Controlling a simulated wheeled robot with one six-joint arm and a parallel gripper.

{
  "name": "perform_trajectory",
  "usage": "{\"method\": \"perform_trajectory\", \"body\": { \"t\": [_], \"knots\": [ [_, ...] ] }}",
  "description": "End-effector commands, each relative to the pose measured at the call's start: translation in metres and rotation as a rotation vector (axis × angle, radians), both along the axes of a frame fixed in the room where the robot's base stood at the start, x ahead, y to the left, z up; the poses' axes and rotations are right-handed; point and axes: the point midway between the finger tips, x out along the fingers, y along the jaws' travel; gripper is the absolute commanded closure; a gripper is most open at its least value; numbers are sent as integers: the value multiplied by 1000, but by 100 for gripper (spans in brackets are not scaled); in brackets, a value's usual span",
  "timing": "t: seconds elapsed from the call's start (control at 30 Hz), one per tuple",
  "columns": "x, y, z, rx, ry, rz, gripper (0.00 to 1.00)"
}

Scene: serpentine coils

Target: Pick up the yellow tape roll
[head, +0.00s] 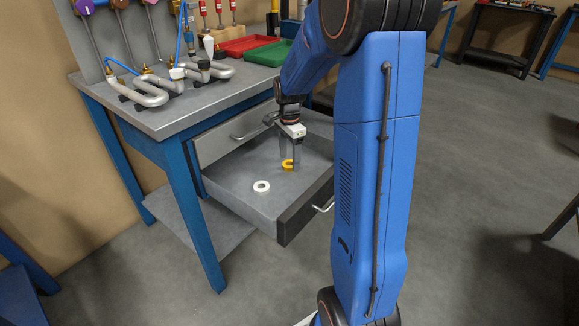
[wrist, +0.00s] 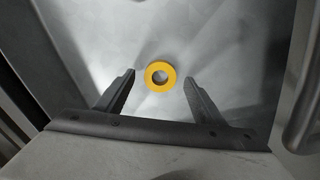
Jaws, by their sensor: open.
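The yellow tape roll (wrist: 147,75) lies flat on the drawer floor; in the wrist view it sits between and just beyond my two open fingertips. In the head view the yellow tape roll (head: 287,167) is at the bottom of my gripper (head: 288,164), partly hidden by a finger. My gripper points down into the open drawer (head: 222,190). In the wrist view my gripper (wrist: 159,82) is open with nothing between its fingers. I cannot tell how far the fingertips are above the drawer floor.
A white tape roll (head: 261,186) lies in the drawer, left of the yellow one. Drawer walls surround both. The workbench (head: 165,118) above holds metal coils (head: 150,92), a red tray (head: 246,44) and a green tray (head: 270,53). Open floor lies to the right.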

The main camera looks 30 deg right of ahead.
Motion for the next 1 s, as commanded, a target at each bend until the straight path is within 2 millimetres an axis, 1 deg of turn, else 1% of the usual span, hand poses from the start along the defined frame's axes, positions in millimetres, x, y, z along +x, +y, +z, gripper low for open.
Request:
{"method": "perform_trajectory", "body": {
  "t": [0.03, 0.13, 0.37, 0.4, 0.57, 0.6, 0.87, 1.0],
  "knots": [
    [0, 0, -6, 1, 2, 0, 37],
    [0, 0, -12, 0, 1, 0, 37],
    [0, 0, -14, 0, -1, 0, 37],
    [0, 0, -14, 0, 0, 0, 39],
    [0, 0, -14, 0, 0, 0, 78],
    [0, 0, -14, 0, 0, 0, 80],
    [0, 0, -14, 0, 0, 0, 80],
    [0, 0, -8, 0, -1, 0, 80]
  ]
}}
